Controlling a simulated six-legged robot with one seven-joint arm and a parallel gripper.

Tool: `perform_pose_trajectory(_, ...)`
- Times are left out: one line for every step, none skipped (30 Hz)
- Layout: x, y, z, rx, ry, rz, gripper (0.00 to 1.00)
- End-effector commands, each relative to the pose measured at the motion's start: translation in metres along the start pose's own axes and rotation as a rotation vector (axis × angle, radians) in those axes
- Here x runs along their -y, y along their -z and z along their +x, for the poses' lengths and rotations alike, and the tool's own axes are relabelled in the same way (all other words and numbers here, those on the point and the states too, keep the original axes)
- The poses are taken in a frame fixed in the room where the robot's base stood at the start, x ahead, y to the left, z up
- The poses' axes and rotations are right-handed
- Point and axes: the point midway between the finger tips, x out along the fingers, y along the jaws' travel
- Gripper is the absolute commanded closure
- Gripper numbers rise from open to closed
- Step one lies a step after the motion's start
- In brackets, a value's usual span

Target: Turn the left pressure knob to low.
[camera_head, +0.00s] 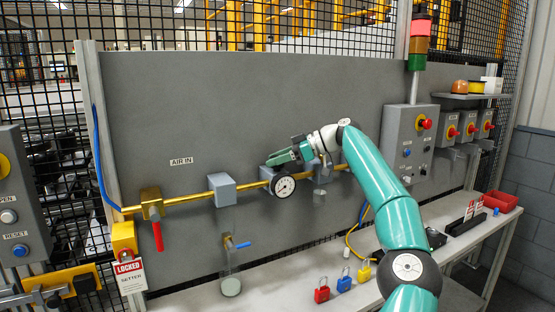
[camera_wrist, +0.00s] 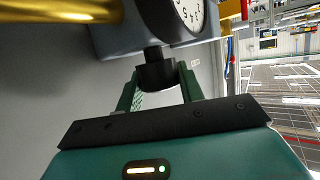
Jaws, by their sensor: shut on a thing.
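My gripper (camera_wrist: 157,78) is shut on a black round knob (camera_wrist: 155,54) in the wrist view, one green finger on each side of it. The knob sits on a short stem on a grey regulator block (camera_wrist: 115,42). A white-faced pressure gauge (camera_wrist: 190,10) is fixed to the same block. In the head view my gripper (camera_head: 275,158) is just above this block, and the gauge (camera_head: 284,186) shows below it. The knob is hidden there behind the gripper. The gauge needle is too small to read, and I see no low mark.
A brass pipe (camera_head: 180,200) runs along the grey panel (camera_head: 150,90) through another grey block (camera_head: 222,190). A red-handled valve (camera_head: 153,215) is at left. Red, blue and yellow padlocks (camera_head: 322,291) stand on the bench below. A control box (camera_head: 408,140) is at right.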

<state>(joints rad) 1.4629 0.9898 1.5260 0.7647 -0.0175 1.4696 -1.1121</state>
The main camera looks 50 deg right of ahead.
Motion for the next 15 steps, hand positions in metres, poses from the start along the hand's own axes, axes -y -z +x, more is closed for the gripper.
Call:
perform_pose_trajectory(-0.0007,-0.0002,0.0026,0.001,0.02,-0.007,0.85)
perform_pose_trajectory(-0.0009,0.0001,0.0027,0.0,0.029,-0.011,0.85)
perform_pose_trajectory(-0.0007,-0.0001,0.0027,0.001,0.042,-0.017,0.85)
perform_pose_trajectory(-0.0007,-0.0003,0.0028,0.001,0.052,-0.021,0.85)
perform_pose_trajectory(-0.0008,-0.0003,0.003,0.001,0.06,-0.024,0.85)
perform_pose_trajectory(-0.0006,-0.0004,0.0028,0.001,0.072,-0.028,0.85)
perform_pose_trajectory(-0.0007,-0.0001,0.0029,0.0,0.079,-0.031,0.85)
perform_pose_trajectory(-0.0005,-0.0004,0.0031,0.001,0.087,-0.033,0.85)
perform_pose_trajectory(-0.0008,-0.0006,0.0027,0.001,0.094,-0.036,0.85)
perform_pose_trajectory(-0.0006,-0.0006,0.0031,0.001,0.1,-0.039,0.85)
perform_pose_trajectory(-0.0005,-0.0006,0.0029,0.001,0.105,-0.041,0.85)
perform_pose_trajectory(-0.0006,-0.0006,0.0028,0.001,0.111,-0.044,0.85)
perform_pose_trajectory(-0.0005,-0.0006,0.0026,0.002,0.115,-0.046,0.85)
perform_pose_trajectory(-0.0003,-0.0006,0.0029,0.002,0.119,-0.047,0.85)
perform_pose_trajectory(-0.0004,-0.0007,0.003,0.002,0.122,-0.048,0.85)
